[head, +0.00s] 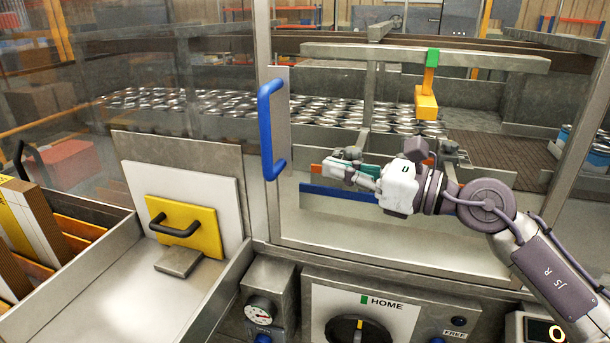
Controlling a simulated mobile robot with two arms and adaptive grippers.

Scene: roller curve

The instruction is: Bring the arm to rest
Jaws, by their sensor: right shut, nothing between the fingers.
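My right arm comes in from the right edge. Its gripper (338,170) points left and is shut, with nothing seen in it. It is in front of the clear guard door, a little right of the blue door handle (271,128) and apart from it in the picture. A blue strip (338,194) shows just below the gripper. Whether the gripper touches anything behind it I cannot tell. My left gripper does not show.
Many cans (215,104) stand behind the guard. A yellow plate (183,227) with a dark handle leans at the left, beside a bin with cartons (30,225). Below are a gauge (260,309) and a HOME dial (357,328). An orange block (426,104) hangs behind the arm.

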